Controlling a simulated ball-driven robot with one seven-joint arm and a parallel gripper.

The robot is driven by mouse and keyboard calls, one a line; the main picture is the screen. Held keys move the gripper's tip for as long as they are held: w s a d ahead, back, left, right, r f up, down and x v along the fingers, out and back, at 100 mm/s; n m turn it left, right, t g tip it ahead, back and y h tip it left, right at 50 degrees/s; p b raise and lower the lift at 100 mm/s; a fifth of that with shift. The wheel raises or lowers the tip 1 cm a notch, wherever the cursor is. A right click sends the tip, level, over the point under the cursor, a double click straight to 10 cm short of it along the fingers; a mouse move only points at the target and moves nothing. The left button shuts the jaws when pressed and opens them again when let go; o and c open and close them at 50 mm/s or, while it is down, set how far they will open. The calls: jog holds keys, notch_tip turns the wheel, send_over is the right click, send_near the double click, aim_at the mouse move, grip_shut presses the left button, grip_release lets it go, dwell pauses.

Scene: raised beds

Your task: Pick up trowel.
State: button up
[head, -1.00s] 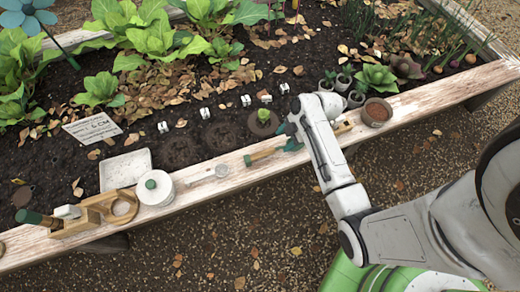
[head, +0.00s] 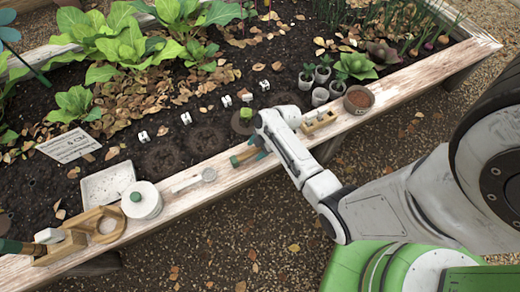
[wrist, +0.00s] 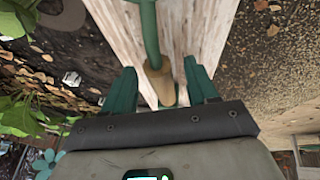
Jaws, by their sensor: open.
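The trowel lies on the pale wooden edge of the raised bed. In the head view its wooden handle with a green end (head: 245,155) shows, and my arm hides the rest. In the wrist view its green neck and tan handle (wrist: 158,80) run down the middle between my fingers. My gripper (wrist: 159,67) is open, with one green finger on each side of the handle and a gap to each. In the head view my gripper (head: 262,143) is mostly hidden by my own arm. Whether the fingers are level with the handle is unclear.
To the right are a wooden block with holes (head: 320,121) and a brown pot (head: 358,99). Soil and seedlings lie behind.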

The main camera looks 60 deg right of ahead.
jog(key=shift+c, duration=0.5)
grip_shut()
jog(key=shift+r, duration=0.55)
notch_tip(320, 180, up, 3)
jog(key=shift+f+p, duration=0.2)
jog(key=shift+p, duration=0.45)
jog(key=s+r+p, duration=0.1)
jog(key=s+r, duration=0.3)
jog(key=s, duration=0.3)
jog(key=s+a+r+p, duration=0.1)
jog(key=s+r, duration=0.4)
jog(key=s, duration=0.2)
jog(key=shift+r+p, duration=0.15)
jog(key=shift+p, duration=0.25)
jog(key=shift+w, duration=0.1)
